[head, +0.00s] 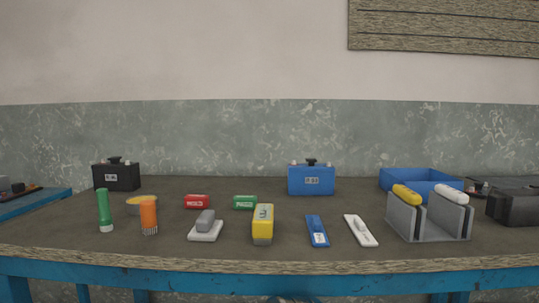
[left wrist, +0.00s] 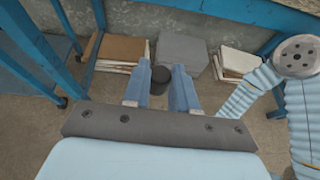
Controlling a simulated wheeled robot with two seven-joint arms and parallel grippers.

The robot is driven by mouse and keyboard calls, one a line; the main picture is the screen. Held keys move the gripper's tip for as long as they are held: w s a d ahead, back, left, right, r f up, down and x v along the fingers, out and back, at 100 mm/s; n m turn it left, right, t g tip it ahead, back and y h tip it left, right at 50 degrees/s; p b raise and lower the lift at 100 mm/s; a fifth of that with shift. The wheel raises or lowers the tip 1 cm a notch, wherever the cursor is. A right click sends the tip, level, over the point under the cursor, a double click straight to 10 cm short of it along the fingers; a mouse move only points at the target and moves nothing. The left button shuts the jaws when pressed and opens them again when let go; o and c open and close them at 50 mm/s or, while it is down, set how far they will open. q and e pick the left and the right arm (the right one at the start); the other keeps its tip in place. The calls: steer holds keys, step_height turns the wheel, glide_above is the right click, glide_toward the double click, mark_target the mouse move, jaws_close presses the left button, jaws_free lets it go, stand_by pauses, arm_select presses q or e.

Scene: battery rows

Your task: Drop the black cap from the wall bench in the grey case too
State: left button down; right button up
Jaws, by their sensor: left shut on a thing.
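My left gripper (left wrist: 161,80) shows in the left wrist view, its two blue fingers shut on a small dark round black cap (left wrist: 159,77). It holds the cap in the air over the floor area beside a blue bench frame. A dark grey case (head: 517,204) stands at the right end of the bench in the head view, partly cut off by the picture edge; its inside cannot be made out. Neither gripper shows in the head view, and my right gripper is in no view.
The bench (head: 280,262) holds a black battery (head: 116,177), a blue battery (head: 311,181), a blue tray (head: 420,187), a grey rack (head: 430,228) and several small tools. Below the left gripper are a grey box (left wrist: 183,52), a brown box (left wrist: 121,49) and white stacked items (left wrist: 242,66).

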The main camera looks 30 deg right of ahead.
arm_select(q)
steer(key=w+a+f+n+t+y, duration=0.1)
steer(key=w+f+n+y, duration=0.2)
steer(key=w+f, duration=0.4)
steer(key=w+a+f+n+t+y, duration=0.2)
steer(key=w+f+n+y, duration=0.2)
steer(key=w+f, duration=0.4)
step_height(320, 180, down, 7)
steer(key=shift+w+a+r+n+y, duration=0.15)
steer(key=shift+w+n+y, duration=0.15)
steer(key=shift+y, duration=0.3)
